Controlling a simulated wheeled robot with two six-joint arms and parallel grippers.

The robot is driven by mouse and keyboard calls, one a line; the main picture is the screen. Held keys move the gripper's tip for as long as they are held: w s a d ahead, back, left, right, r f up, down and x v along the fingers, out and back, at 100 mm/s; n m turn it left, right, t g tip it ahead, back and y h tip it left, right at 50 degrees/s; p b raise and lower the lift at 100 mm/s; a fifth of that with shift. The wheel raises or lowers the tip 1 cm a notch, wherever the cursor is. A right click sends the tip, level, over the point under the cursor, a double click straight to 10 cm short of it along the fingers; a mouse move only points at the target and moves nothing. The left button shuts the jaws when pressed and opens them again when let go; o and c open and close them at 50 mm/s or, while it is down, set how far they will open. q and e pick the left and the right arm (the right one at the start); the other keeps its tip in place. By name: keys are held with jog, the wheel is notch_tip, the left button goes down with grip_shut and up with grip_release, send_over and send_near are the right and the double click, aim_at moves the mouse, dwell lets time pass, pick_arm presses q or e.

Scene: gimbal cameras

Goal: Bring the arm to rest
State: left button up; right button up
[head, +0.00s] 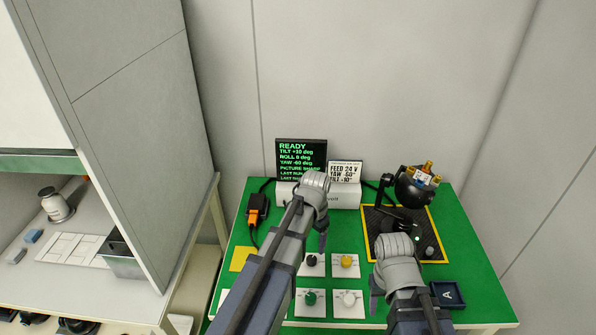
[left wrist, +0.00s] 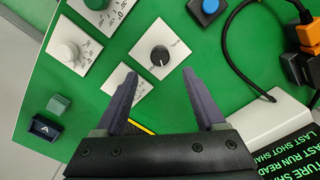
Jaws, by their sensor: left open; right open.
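My left gripper (head: 323,238) hangs over the green table, above the knob plates and in front of the display. In the left wrist view my left gripper (left wrist: 162,98) has its two dark fingers apart with nothing between them. A black knob (left wrist: 160,55) on a white plate shows just beyond the fingertips. My right gripper (head: 376,293) is over the table's right part, left of the dark blue tray marked A (head: 447,294). One dark finger shows clearly; the rest is hidden by its wrist.
A gimbal camera (head: 415,187) stands on a yellow-edged black mat (head: 437,256) at right. The READY display (head: 301,157) and FEED card (head: 345,171) stand at the back. Knobs, yellow (head: 346,260), green (head: 310,298) and white (head: 349,298), sit below. An orange-black device (head: 257,211) lies left.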

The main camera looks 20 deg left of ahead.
pick_arm(q)
jog(key=shift+s+d, duration=0.1)
dwell(0.3)
jog(key=s+d+n+y, duration=0.1)
jog(key=s+d, duration=0.9)
jog(key=s, duration=0.4)
jog(key=shift+d, duration=0.2)
